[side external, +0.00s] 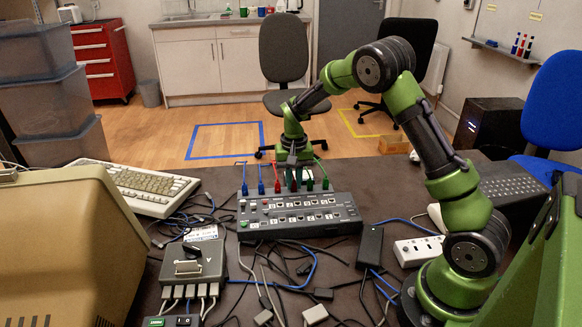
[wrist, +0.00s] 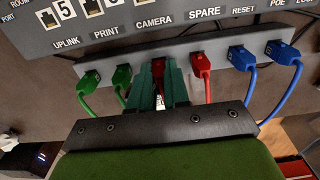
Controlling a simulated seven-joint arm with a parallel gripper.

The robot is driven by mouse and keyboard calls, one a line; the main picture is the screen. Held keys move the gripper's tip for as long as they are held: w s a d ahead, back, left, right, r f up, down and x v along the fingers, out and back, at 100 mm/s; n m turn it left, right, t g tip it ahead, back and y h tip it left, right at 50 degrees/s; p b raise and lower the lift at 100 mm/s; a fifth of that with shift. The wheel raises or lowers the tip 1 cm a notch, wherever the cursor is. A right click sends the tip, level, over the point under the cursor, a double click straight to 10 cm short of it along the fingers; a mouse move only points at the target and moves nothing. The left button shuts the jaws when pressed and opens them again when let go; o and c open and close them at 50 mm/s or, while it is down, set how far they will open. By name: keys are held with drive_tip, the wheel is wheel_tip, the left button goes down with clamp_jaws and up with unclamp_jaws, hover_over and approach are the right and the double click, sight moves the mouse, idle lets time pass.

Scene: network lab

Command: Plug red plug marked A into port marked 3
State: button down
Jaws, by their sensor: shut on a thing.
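My gripper (wrist: 161,88) has teal fingers closed around a red plug (wrist: 158,68) at the plug strip; it also shows in the side view (side external: 293,176). The fingers hide most of this plug, and I cannot read its letter or tell whether it is still seated. Another red plug (wrist: 202,64) stands just right of my fingers in the wrist view. The grey port box (side external: 300,215) lies beside the strip. Its front edge in the wrist view shows large number tags, one a 5 (wrist: 67,10). I cannot make out port 3 in either view.
Two green plugs (wrist: 121,76) stand left of my fingers in the wrist view, two blue plugs (wrist: 240,57) to the right. Loose cables and a grey switch box (side external: 193,264) clutter the table's near side.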

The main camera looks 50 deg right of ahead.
drive_tip(key=shift+r, duration=0.1)
idle(0.3)
drive_tip(key=shift+r, duration=2.05)
drive_tip(key=c, duration=1.8)
unclamp_jaws()
clamp_jaws()
drive_tip(key=shift+w+a+r, duration=0.15)
drive_tip(key=shift+a+r, duration=0.1)
drive_tip(key=shift+a, duration=0.05)
drive_tip(key=s+a+r+n, duration=0.1)
drive_tip(key=s+a+r, duration=0.25)
drive_tip(key=a, duration=0.25)
hover_over(301, 221)
drive_tip(key=shift+m, duration=0.5)
drive_tip(key=shift+w+d+f, duration=0.1)
drive_tip(key=shift+d+f, duration=0.05)
drive_tip(key=shift+f, duration=0.65)
drive_tip(key=shift+w+d+f, duration=0.1)
drive_tip(key=shift+f, duration=0.7)
drive_tip(key=shift+w+d+f, duration=0.1)
drive_tip(key=shift+d+f, duration=0.05)
drive_tip(key=shift+f, duration=0.65)
